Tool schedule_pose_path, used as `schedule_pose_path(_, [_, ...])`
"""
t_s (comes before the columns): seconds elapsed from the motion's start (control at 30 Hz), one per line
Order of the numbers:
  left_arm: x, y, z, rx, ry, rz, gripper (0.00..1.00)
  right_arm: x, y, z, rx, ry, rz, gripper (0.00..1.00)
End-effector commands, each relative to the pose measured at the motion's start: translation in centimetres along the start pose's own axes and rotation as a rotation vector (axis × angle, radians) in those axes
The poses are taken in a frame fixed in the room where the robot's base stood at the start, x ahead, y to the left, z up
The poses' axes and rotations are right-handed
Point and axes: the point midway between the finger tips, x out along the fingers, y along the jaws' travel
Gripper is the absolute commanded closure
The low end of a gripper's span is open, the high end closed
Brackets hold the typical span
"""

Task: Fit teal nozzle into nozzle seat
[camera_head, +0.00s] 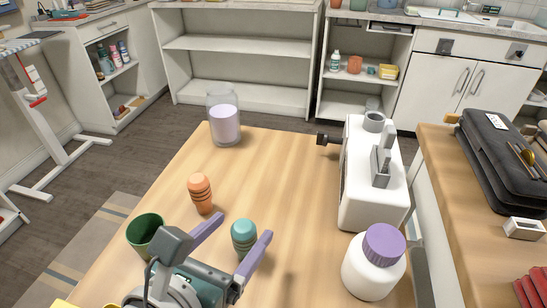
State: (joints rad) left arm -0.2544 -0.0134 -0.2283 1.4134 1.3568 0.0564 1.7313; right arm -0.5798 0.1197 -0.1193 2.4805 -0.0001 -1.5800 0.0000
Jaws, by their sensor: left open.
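The teal nozzle (244,237) is a small, ridged, rounded piece on the wooden table. My left gripper (244,227) comes in from the bottom left, its two purple fingers spread open. The nozzle shows between the fingers, with visible gaps at its sides; I cannot tell the height of the fingers relative to it. A white machine (362,208) stands at the right of the table. It has a grey ring on top (374,121) and a dark fitting (328,139) on its left side. I cannot tell which is the nozzle seat. My right gripper is not in view.
An orange ridged nozzle (201,193) and a green cup (146,235) stand left of the teal nozzle. A glass jar (225,122) is at the far table edge. A white bottle with a purple cap (372,268) stands front right. The table middle is clear.

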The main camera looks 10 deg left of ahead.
Motion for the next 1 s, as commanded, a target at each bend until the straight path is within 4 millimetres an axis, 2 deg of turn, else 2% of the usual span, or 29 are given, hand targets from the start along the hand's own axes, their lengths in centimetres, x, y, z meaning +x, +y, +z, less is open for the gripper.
schedule_pose_path(0.17, [1.6, 0.0, -0.4, 0.003, -0.001, -0.002, 0.19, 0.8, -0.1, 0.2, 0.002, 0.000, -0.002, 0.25])
schedule_pose_path(0.33, [4.3, 0.0, -1.6, 0.007, -0.002, -0.002, 0.19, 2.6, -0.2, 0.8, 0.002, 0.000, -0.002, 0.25])
schedule_pose_path(0.43, [5.5, 0.0, -1.3, 0.005, -0.002, -0.001, 0.19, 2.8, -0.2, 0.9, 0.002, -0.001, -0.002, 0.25])
schedule_pose_path(0.77, [6.0, 0.0, -1.1, 0.004, 0.000, -0.001, 0.19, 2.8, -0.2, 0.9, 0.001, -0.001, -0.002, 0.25])
schedule_pose_path(1.0, [6.0, 0.0, -1.1, 0.005, 0.000, -0.002, 0.46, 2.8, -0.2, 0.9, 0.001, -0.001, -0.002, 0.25])
